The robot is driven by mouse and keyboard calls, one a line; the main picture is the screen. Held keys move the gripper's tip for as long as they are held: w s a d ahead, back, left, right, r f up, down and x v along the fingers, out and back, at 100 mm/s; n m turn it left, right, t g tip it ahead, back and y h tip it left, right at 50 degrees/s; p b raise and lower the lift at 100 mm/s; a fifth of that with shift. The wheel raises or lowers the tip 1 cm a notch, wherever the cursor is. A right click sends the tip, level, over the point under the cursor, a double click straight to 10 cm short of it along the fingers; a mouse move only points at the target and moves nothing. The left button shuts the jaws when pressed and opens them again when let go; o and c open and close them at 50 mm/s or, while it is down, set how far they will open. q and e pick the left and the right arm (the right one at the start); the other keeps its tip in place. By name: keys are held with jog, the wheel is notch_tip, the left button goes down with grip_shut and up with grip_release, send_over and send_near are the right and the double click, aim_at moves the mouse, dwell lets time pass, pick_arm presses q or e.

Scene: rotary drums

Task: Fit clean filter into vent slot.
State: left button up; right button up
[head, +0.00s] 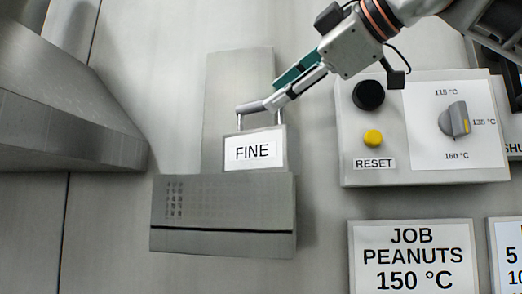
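A filter (253,151) with a white label reading FINE and a metal loop handle stands upright at the centre of the head view. Its lower part is hidden behind the front of the grey vent housing (222,238), which has small perforations at its left. A tall grey plate (226,82) rises behind the filter. My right gripper (273,101) reaches down from the upper right. Its fingertips are at the handle bar and look shut on it, partly covering the bar. How deep the filter sits is hidden. My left gripper is not in view.
To the right is a control panel (420,174) with a black button (368,95), a yellow reset button (373,138) and a temperature dial (455,120). Below it is a JOB PEANUTS 150 °C sign (412,262). A metal chute-like body (60,105) juts in at the left.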

aim_at(262, 106)
jog(key=shift+p+x, duration=0.3)
jog(key=shift+x, duration=0.6)
jog(key=p+x, duration=0.2)
jog(key=x, duration=0.2)
jog(key=shift+w+a, duration=0.1)
jog(key=shift+w, duration=0.25)
grip_shut()
